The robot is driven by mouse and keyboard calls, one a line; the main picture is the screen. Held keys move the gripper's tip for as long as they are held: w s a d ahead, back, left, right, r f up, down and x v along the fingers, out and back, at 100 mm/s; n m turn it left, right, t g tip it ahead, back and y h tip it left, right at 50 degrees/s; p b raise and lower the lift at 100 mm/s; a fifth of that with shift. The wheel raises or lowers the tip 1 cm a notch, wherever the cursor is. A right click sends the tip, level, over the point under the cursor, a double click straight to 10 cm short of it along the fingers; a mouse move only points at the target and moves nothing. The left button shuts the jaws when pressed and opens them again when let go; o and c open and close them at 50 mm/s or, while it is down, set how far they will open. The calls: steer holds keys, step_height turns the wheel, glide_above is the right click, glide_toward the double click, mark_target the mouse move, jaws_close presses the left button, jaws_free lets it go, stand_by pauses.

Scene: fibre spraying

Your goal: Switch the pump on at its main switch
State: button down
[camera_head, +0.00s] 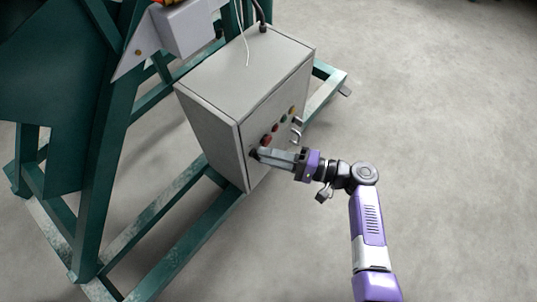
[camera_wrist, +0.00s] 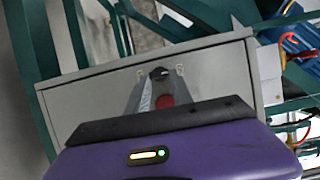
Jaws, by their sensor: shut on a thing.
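The pump's control box (camera_head: 211,128) is a grey cabinet on a green frame. Its front panel carries a dark knob, the main switch (camera_head: 253,154), at the near lower end. My gripper (camera_head: 260,154) reaches the panel from the right and its fingers are shut on this knob. In the wrist view the dark knob (camera_wrist: 160,73) sits between the tips of my two fingers. The fingers hide part of it, so I cannot tell which way it is turned.
A red button (camera_head: 266,141) lies close beside the fingers. Green and yellow buttons and a metal handle (camera_head: 296,130) are further along the panel. Green frame beams (camera_head: 180,240) run beneath the box. The floor (camera_head: 440,130) to the right is clear.

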steer(key=shift+s+f, duration=0.1)
steer(key=c, duration=1.4)
jaws_free()
steer(key=shift+d, duration=0.1)
steer(key=p+v, duration=0.1)
steer(key=v, duration=0.6)
steer(key=shift+d+p, duration=0.3)
